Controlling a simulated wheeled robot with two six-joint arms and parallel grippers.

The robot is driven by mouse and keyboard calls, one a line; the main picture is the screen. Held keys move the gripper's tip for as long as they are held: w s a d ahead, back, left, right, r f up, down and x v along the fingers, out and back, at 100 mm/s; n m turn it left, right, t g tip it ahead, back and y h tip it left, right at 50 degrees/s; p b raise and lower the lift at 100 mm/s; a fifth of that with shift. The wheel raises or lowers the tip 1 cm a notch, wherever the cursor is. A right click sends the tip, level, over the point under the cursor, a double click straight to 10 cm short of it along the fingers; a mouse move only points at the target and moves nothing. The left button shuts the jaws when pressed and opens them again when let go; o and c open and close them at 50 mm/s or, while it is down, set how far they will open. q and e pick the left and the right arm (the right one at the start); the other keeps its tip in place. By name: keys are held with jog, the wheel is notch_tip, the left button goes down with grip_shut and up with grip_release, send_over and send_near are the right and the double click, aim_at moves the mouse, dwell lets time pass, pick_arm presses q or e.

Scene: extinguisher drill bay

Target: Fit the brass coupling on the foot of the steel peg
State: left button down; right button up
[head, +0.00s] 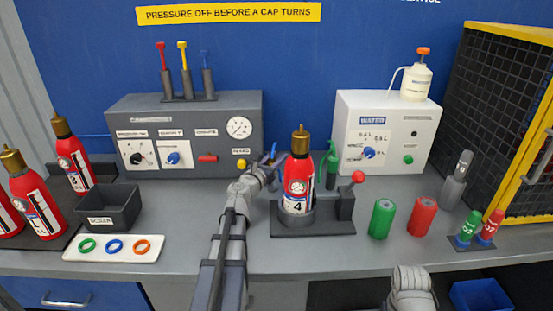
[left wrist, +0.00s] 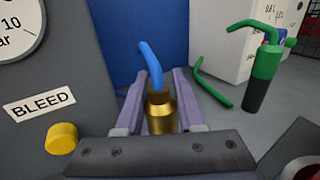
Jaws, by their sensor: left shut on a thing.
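My left gripper (head: 270,163) is between the grey panel and the red extinguisher marked 4. In the left wrist view its two fingers (left wrist: 159,80) are shut on the brass coupling (left wrist: 161,116), a brass cylinder with a narrower collar. A bent blue tube (left wrist: 152,62) rises from its top, between the fingers; it also shows in the head view (head: 273,149). The coupling is hidden by the gripper in the head view. I cannot make out the steel peg in either view. Of my right arm only a grey link shows at the bottom; its gripper is not visible.
Extinguisher 4 (head: 297,188) stands in a dark holder (head: 330,232) close to my left arm. A green-topped bottle with a curved tube (head: 332,165) stands behind it. The white panel (head: 382,155) is further right. Green (head: 383,218) and red (head: 423,216) cylinders stand on the bench.

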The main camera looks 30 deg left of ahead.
pick_arm(q)
jog(key=shift+f+b, duration=2.65)
jog(key=shift+f, duration=0.2)
jog(key=shift+c, duration=2.2)
grip_release()
jog(key=shift+s, duration=0.1)
jog(key=shift+s+d, duration=0.15)
jog(key=shift+s, duration=3.65)
